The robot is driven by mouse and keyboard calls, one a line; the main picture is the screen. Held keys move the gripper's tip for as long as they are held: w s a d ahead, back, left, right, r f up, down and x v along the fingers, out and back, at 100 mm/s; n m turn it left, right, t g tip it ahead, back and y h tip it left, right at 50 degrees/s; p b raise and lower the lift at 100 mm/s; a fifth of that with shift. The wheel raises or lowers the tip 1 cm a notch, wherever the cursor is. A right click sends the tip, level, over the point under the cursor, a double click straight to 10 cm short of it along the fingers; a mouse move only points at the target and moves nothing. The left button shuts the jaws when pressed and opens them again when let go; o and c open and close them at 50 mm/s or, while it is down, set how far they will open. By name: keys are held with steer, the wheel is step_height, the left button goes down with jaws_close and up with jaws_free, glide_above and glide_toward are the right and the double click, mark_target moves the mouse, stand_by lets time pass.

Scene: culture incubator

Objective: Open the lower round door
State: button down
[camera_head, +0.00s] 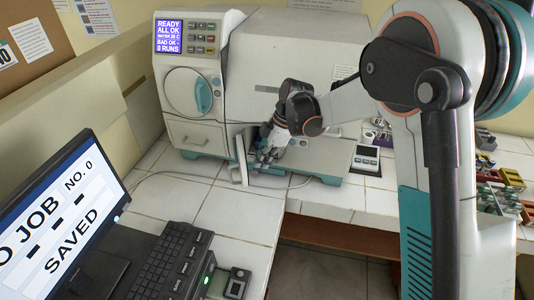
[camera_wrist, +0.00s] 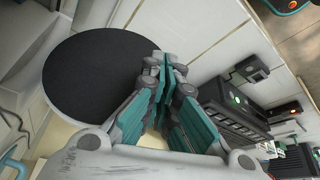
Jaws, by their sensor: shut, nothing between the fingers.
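The white incubator (camera_head: 283,50) stands against the back wall. Its upper round door (camera_head: 188,93) with a teal handle sits closed at the left of the front. A thin white and teal panel (camera_head: 240,162), seen nearly edge-on, stands out from the lower front; it appears to be the lower round door, swung out. In the wrist view a large black disc with a pale rim (camera_wrist: 100,85) appears to be this door's face. My gripper (camera_head: 264,157) is shut and empty, just right of the panel; its fingertips (camera_wrist: 166,68) overlap the disc's edge in view. Contact cannot be told.
A monitor (camera_head: 55,215) and keyboard (camera_head: 165,262) stand on the tiled counter at front left. Tiles before the drawer are clear except for a cable.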

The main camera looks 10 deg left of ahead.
steer(key=shift+x, duration=2.25)
